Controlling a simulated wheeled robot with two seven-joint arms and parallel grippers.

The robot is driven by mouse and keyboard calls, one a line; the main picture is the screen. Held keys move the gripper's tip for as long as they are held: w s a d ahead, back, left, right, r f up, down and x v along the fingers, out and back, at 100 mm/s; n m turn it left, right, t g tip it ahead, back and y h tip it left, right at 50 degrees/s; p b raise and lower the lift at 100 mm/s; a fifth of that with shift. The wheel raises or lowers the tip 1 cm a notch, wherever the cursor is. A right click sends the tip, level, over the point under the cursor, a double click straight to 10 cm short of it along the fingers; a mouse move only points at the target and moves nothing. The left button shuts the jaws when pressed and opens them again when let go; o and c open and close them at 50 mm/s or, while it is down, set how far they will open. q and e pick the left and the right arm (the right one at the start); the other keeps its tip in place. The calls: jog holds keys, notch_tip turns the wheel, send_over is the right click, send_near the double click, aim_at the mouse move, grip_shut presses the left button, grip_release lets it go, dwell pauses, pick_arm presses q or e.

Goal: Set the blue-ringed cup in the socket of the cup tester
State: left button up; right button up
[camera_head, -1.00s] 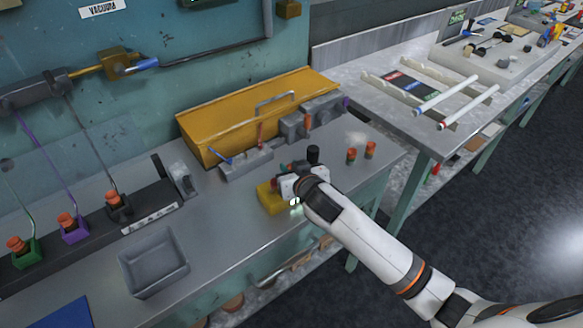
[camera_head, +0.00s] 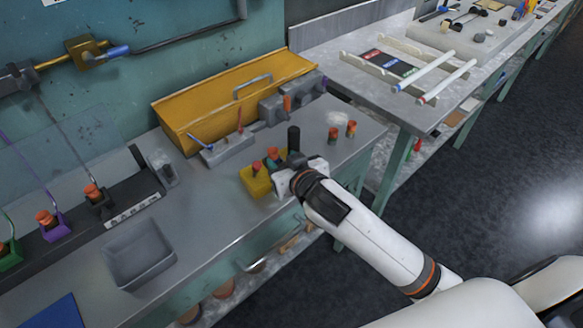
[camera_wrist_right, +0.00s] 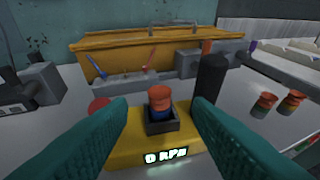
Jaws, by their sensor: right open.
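The yellow cup tester (camera_head: 254,184) sits near the front edge of the grey bench, and its display reads 0 RPM in the right wrist view (camera_wrist_right: 166,156). A cup with an orange top (camera_wrist_right: 159,98) and a blue band below stands upright in the tester's dark square socket (camera_wrist_right: 162,127). My right gripper (camera_wrist_right: 160,106) is open, its teal fingers on either side of the cup with visible gaps. In the head view the gripper (camera_head: 277,164) comes in from the right and partly hides the tester and cup. My left gripper is not in view.
A black cylinder (camera_head: 293,138) stands just behind the tester. Two other orange-topped cups (camera_head: 333,135) (camera_head: 351,129) stand to its right. A yellow toolbox (camera_head: 235,95) lies behind. A grey tray (camera_head: 138,252) stands left, with clear bench between.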

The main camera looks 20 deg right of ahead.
jog(key=shift+v, duration=2.2)
jog(key=s+d+f+n+g, duration=0.1)
jog(key=s+f+g, duration=0.5)
jog(key=s, duration=0.5)
jog(key=s+d+f+g, duration=0.2)
jog(key=s+f+g, duration=0.2)
jog(key=s+f, duration=0.6)
notch_tip(320, 180, down, 24)
jog(key=s+g, duration=0.1)
jog(key=s, duration=0.1)
jog(key=s+d+f+g, duration=0.1)
jog(key=s+d+f, duration=0.1)
jog(key=s+f, duration=1.5)
jog(key=shift+d+n+g+h, duration=0.3)
jog(key=shift+d+n+h, duration=0.1)
